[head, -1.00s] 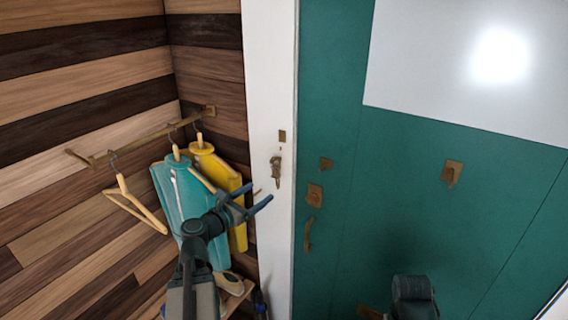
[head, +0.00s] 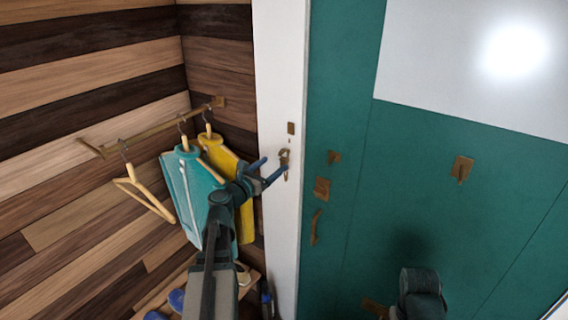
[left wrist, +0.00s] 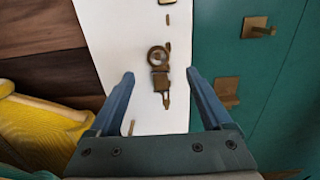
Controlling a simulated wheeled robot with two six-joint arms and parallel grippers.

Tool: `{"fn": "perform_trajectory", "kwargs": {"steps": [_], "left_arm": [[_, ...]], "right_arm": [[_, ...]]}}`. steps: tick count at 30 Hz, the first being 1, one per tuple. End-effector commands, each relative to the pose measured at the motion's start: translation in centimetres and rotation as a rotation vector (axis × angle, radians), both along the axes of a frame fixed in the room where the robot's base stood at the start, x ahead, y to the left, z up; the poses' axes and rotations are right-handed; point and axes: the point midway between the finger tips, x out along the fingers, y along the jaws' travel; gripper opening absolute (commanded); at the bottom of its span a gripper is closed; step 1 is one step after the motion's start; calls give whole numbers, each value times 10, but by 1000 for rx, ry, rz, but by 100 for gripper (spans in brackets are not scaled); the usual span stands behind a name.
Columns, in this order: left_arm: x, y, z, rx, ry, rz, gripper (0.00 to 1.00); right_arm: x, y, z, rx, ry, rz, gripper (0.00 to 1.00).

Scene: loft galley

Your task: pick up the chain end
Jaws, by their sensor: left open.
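The brass chain end (left wrist: 161,84) hangs against the white door post in the left wrist view, below a brass ring and a small plate. In the head view the brass piece (head: 285,158) is partly covered by my left gripper (head: 274,167). In the left wrist view my left gripper (left wrist: 160,76) is open, with one finger on each side of the hanging piece and the space between them otherwise empty. I cannot tell whether the fingers touch it. Only a dark part of my right arm shows at the lower right of the head view; its gripper is not visible.
A teal door (head: 400,180) with brass fittings is right of the white post (head: 279,60). A wall rail (head: 150,132) at left carries a bare wooden hanger (head: 146,193), a teal garment (head: 184,185) and a yellow garment (head: 222,160) close to my left arm.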

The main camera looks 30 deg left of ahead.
Motion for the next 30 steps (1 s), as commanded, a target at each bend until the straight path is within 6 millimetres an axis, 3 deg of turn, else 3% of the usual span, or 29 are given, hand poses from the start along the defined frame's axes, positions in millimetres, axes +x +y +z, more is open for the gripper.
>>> {"fn": "perform_trajectory", "kwargs": {"steps": [7,16,23,24,30], "left_arm": [[9,0,-1,0,0,-2,82],[50,-1,-2,0,0,-3,82],[52,-2,-2,0,0,0,82],[52,-2,-2,0,0,0,81],[52,-2,-2,0,0,-1,45]], "right_arm": [[0,0,-1,0,0,0,50],[0,0,-2,0,0,0,50],[0,0,-2,0,0,0,50],[0,0,-2,0,0,0,50],[0,0,-2,0,0,0,50]]}}
